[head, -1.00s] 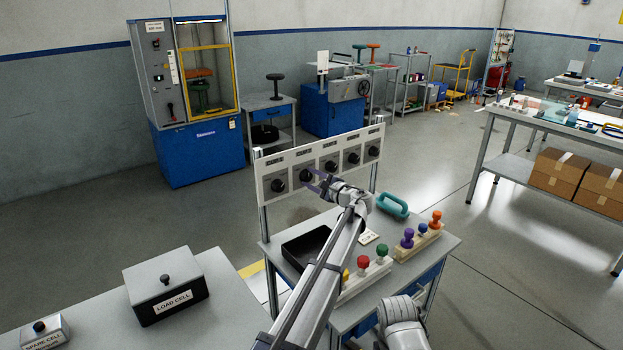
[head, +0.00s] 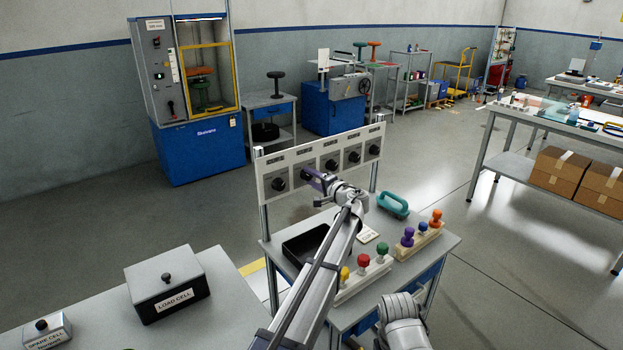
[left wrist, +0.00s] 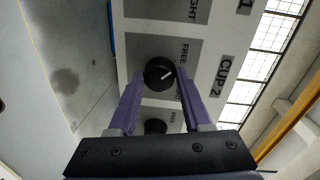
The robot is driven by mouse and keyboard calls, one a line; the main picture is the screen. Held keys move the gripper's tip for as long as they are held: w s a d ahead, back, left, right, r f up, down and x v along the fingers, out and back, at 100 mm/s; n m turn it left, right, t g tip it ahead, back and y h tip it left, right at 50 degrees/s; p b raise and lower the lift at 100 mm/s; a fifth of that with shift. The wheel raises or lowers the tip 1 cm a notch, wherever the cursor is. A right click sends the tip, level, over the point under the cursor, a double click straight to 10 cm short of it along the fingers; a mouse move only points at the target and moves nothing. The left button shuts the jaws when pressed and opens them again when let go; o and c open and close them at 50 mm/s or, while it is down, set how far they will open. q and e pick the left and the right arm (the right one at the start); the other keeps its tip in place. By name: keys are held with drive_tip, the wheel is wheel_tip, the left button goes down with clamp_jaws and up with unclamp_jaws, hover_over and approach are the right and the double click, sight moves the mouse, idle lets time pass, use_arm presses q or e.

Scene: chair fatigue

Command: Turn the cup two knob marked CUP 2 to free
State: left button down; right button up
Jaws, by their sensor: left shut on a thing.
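The CUP 2 knob (left wrist: 158,72) is round and black with a white pointer line, set in a grey square on a white panel. Its pointer slants to the right, roughly between the words FREE and TIGHT. The CUP 2 label (left wrist: 225,75) is beside it. My left gripper (left wrist: 160,80), with purple fingers, is shut on this knob, one finger on each side. In the head view my left gripper (head: 308,175) is at the second knob from the left and covers most of it. The right gripper is not visible; only part of my right arm shows at the bottom.
Other black knobs flank it on the panel (head: 295,160), including one to the left (head: 279,184). A load cell box (head: 160,285) is at lower left.

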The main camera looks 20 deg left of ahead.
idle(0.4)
use_arm(q)
drive_tip(key=shift+c, duration=1.7)
unclamp_jaws()
drive_tip(key=v, duration=0.7)
drive_tip(key=shift+s+d+p, duration=0.3)
drive_tip(key=shift+p, duration=0.05)
drive_tip(key=shift+r, duration=0.1)
